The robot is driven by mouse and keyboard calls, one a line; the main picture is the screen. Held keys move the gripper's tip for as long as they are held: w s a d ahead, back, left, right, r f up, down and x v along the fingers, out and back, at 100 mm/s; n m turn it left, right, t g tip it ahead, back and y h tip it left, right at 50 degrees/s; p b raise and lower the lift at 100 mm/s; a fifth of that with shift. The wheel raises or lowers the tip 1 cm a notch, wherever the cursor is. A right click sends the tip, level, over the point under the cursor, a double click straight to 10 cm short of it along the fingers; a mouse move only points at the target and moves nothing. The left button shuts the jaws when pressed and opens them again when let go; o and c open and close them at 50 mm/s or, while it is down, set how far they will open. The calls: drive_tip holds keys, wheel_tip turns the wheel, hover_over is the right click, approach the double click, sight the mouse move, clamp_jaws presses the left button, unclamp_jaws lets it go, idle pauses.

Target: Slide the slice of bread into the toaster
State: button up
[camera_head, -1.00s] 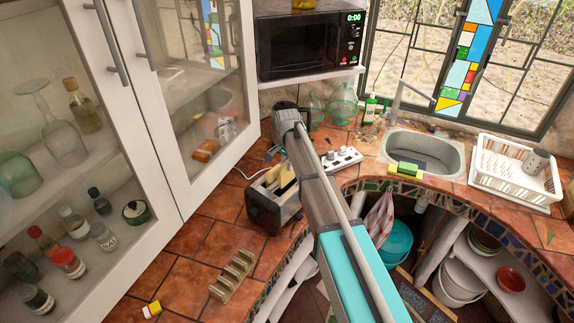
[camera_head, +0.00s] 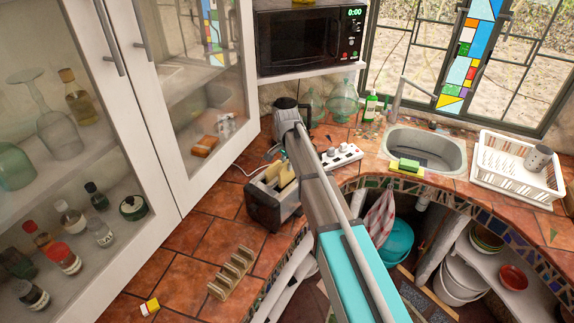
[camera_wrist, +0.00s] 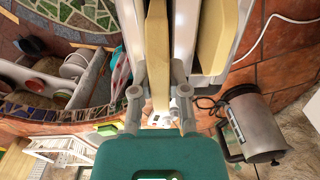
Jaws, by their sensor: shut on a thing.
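The slice of bread (camera_wrist: 157,55) is edge-on between the two fingers of my gripper (camera_wrist: 157,92) in the wrist view; my gripper is shut on it. The silver-grey toaster (camera_head: 262,210) stands on the tiled counter in the head view. The held slice (camera_head: 287,172) shows at its right slot, partly behind my arm. Another slice (camera_wrist: 226,35) is in the other slot, beside the held one. My gripper's fingers are hidden by my arm in the head view. I cannot tell how deep the held slice sits.
A wooden rack (camera_head: 233,273) and a small yellow block (camera_head: 150,306) lie nearer on the counter. A kettle (camera_wrist: 250,122), a white power strip (camera_head: 342,156) and its cord are close to the toaster. A glass-door cabinet (camera_head: 130,190) borders the left.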

drive_tip(key=shift+f+b, duration=0.9)
drive_tip(key=shift+f, duration=0.1)
drive_tip(key=o, duration=0.5)
drive_tip(key=shift+o, duration=0.4)
idle(0.4)
drive_tip(key=o, duration=0.5)
drive_tip(key=shift+r, duration=0.2)
